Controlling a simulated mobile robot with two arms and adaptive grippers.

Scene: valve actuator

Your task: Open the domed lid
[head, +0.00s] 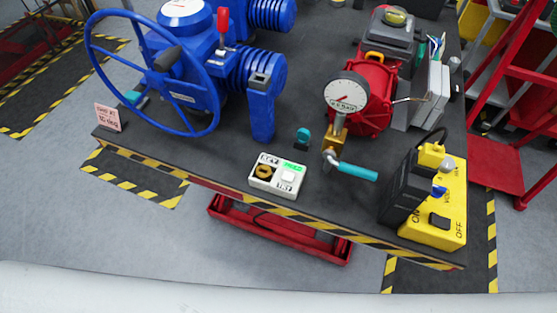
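A small rounded, yellowish dome (396,16) sits on top of a dark grey box (388,38) at the back right of the workbench in the head view. It looks closed, but it is too small to tell how it is hinged. I cannot tell for sure that this is the domed lid. A blue valve actuator (185,60) with a large blue handwheel (95,55) stands at the left. Neither of my grippers shows in the view.
A dial gauge (346,94) with a teal-handled valve (352,171) stands in front of a red round housing (375,92). A white button box (277,177) lies near the front edge. A yellow switch box (440,200) with a black unit stands at front right.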

